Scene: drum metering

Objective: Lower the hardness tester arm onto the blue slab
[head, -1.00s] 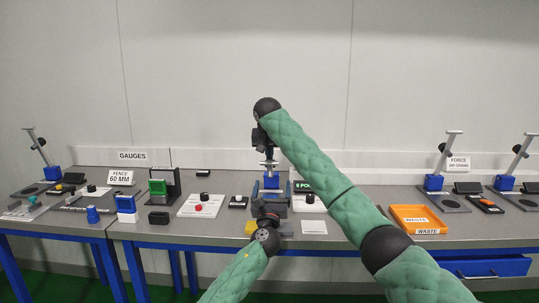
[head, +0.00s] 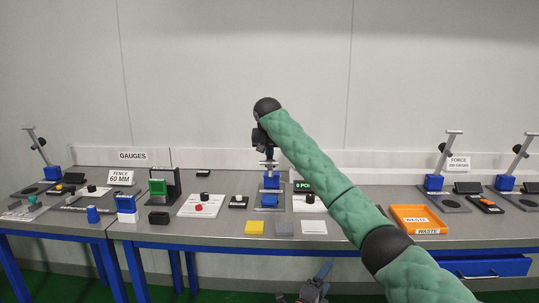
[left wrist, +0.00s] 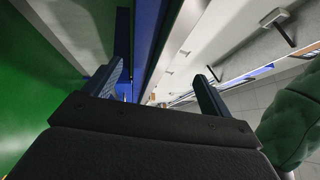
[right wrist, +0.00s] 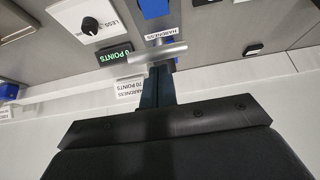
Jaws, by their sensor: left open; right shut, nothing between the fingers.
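The hardness tester (head: 271,181) stands in the middle of the bench. Its grey bar handle (head: 268,163) is up, and it also shows in the right wrist view (right wrist: 150,53). The blue slab (head: 269,201) appears to lie on the tester's base, below the blue body. My right gripper (head: 268,150) is shut and empty at the handle. In the right wrist view its closed fingertips (right wrist: 160,70) are right by the bar; whether they touch cannot be told. My left gripper (head: 314,284) is open and empty, low in front of the bench.
An orange waste tray (head: 418,218) is to the right. My right arm hides part of the bench behind it.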

